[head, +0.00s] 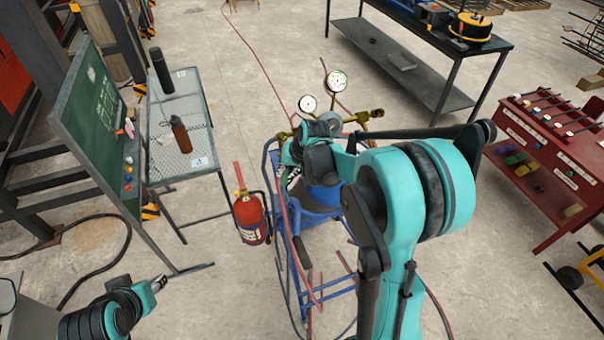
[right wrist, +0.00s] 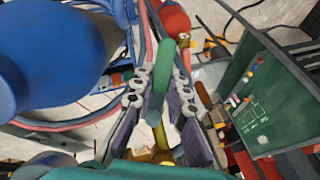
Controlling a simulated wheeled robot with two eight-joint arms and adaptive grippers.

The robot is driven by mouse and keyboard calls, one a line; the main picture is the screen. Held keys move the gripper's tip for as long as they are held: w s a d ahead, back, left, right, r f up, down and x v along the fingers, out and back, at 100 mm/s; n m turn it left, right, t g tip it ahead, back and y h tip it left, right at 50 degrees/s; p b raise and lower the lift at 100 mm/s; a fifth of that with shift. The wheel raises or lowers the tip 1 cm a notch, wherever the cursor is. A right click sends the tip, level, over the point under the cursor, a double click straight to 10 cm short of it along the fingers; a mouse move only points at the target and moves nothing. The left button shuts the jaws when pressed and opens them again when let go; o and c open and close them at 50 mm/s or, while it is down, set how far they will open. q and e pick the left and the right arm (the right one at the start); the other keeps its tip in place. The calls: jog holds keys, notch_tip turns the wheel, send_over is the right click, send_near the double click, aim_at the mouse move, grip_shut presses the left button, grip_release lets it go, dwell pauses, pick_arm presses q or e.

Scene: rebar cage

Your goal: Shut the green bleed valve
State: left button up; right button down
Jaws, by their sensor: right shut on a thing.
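The green bleed valve's handle (right wrist: 151,58) shows in the right wrist view as a green bar running between my fingers. My right gripper (right wrist: 153,88) is shut on it, with a dark finger pad on each side. The valve's body is mostly hidden by the fingers. In the head view my right arm reaches over the blue cart (head: 296,240), and its wrist hides the valve. Two round gauges (head: 308,104) (head: 336,81) on brass fittings stand just behind. My left arm (head: 120,308) shows at the lower left; its finger opening is not clear.
A red extinguisher (head: 250,217) is at the cart's left. A mesh table (head: 190,110) with two bottles and a green board (head: 95,110) stand farther left. A red bench (head: 555,150) is at the right. Red hoses hang by the cart; open floor lies around it.

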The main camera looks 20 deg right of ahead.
jog(key=shift+w+a+m+y+b, duration=0.1)
jog(key=shift+a+m+y+b, duration=0.1)
jog(key=shift+m+y+b, duration=0.45)
jog(key=shift+w+a+r+m+t+y+b, duration=0.3)
jog(key=shift+m+t+b, duration=0.5)
jog(key=shift+m, duration=0.9)
jog(key=shift+w+a+r+m+t+y+b, duration=0.2)
jog(key=shift+r+m+t+y+b, duration=0.45)
jog(key=shift+m, duration=1)
jog(key=shift+w+a+r+m+t+y+b, duration=0.1)
jog(key=shift+w+a+m+t+y+b, duration=0.2)
jog(key=shift+m+t+b, duration=1)
jog(key=shift+w+d+r+m+g+p, duration=0.15)
jog(key=shift+m+g+p, duration=0.15)
jog(key=shift+m+g, duration=0.25)
jog(key=c, duration=1.5)
grip_release()
jog(key=v, duration=1.2)
